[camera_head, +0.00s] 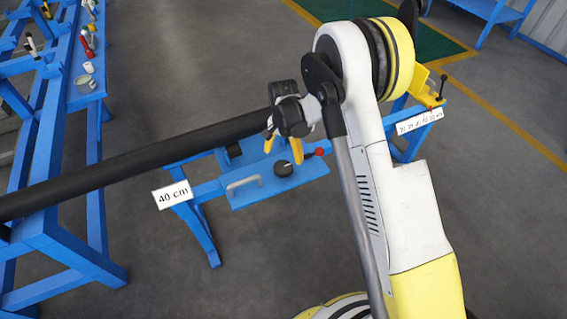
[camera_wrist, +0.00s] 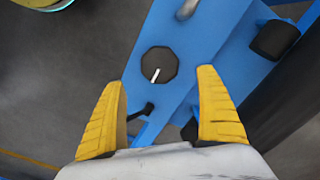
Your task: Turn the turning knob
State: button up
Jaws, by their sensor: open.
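The turning knob is a dark, round knob (camera_head: 284,168) with a white pointer line, on a blue panel (camera_head: 248,192) in the head view. In the wrist view the knob (camera_wrist: 159,65) sits just ahead of and between the fingertips, with its white line toward its lower left. My gripper (camera_head: 284,155) has yellow fingers and is open and empty above the panel near the knob. In the wrist view my gripper (camera_wrist: 165,80) has its fingers spread wider than the knob, and neither finger touches it.
A grey handle (camera_head: 244,184) is left of the knob, and a red knob (camera_head: 319,152) is to its right. A "40 cm" sign (camera_head: 173,194) hangs at the panel stand's left. A blue rack (camera_head: 70,130) stands at left.

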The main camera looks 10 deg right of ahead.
jog(key=shift+r, duration=2.3)
notch_tip(320, 180, up, 13)
jog(key=n+t, duration=0.2)
send_over(284, 166)
jog(key=s+d, duration=0.3)
jog(key=s, duration=0.2)
jog(key=s+d+r+n+t, duration=0.1)
jog(key=s+d+r+t, duration=0.15)
jog(key=s+r, duration=0.5)
jog(key=s+d+r+n+t, duration=0.1)
jog(key=s+d+r+n, duration=0.1)
jog(key=s, duration=0.5)
jog(key=s+d+r+n+t, duration=0.1)
jog(key=s+d, duration=0.1)
jog(key=s, duration=0.6)
jog(key=shift+d+r+n+t, duration=0.25)
jog(key=shift+r+n+t, duration=0.1)
jog(key=shift+n, duration=0.05)
